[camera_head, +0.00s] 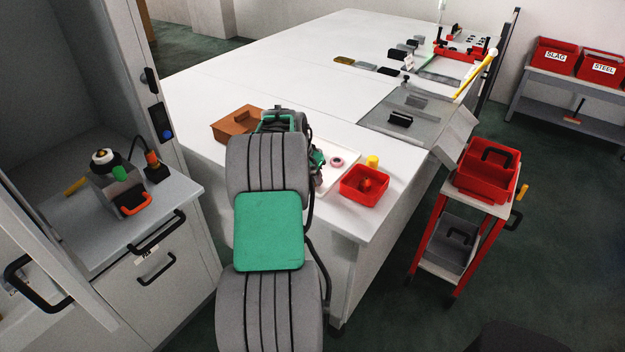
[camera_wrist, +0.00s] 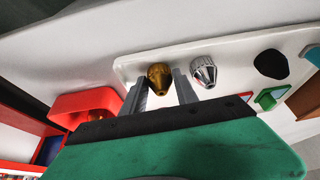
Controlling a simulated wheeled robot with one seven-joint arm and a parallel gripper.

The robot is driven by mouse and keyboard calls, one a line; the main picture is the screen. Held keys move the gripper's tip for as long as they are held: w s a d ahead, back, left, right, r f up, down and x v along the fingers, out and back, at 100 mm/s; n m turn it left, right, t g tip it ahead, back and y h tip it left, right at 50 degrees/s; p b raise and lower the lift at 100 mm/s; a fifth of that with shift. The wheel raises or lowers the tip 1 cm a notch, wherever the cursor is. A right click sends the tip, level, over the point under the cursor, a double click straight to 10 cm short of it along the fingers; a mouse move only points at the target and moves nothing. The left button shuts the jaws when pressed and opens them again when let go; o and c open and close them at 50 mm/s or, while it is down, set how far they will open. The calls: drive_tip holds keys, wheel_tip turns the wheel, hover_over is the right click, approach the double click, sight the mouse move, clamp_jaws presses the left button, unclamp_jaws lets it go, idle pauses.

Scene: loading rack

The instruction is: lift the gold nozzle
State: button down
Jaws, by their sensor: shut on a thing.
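The gold nozzle (camera_wrist: 159,76) shows in the wrist view, tapered and brassy, between the two grey fingers of my gripper (camera_wrist: 161,88). The fingers are shut on it, one at each side. Behind it is the white tray (camera_wrist: 126,66); I cannot tell whether the nozzle still touches it. A silver nozzle (camera_wrist: 204,72) is just right of my gripper, apart from it. In the head view my arm hides the gold nozzle and the fingertips, and part of the white tray (camera_head: 349,164) shows beside my arm.
A red bin (camera_head: 364,196) with a reddish piece inside stands right of the tray; it also shows in the wrist view (camera_wrist: 72,101). A pink ring (camera_head: 337,162) lies on the tray. A brown box (camera_head: 232,128) stands left of my arm. The white table's middle (camera_head: 265,82) is clear.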

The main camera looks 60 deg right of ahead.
drive_tip(key=shift+r, duration=0.1)
drive_tip(key=shift+r, duration=0.25)
wheel_tip(320, 180, up, 2)
drive_tip(key=shift+d+r+b, duration=0.1)
drive_tip(key=shift+r+b, duration=0.1)
drive_tip(key=shift+b, duration=0.1)
drive_tip(key=s+a+r+b, duration=0.1)
drive_tip(key=s+a+r, duration=0.5)
drive_tip(key=a+r, duration=0.6)
drive_tip(key=shift+a+r+b, duration=0.3)
drive_tip(key=shift+a+r, duration=0.05)
drive_tip(key=shift+r, duration=0.15)
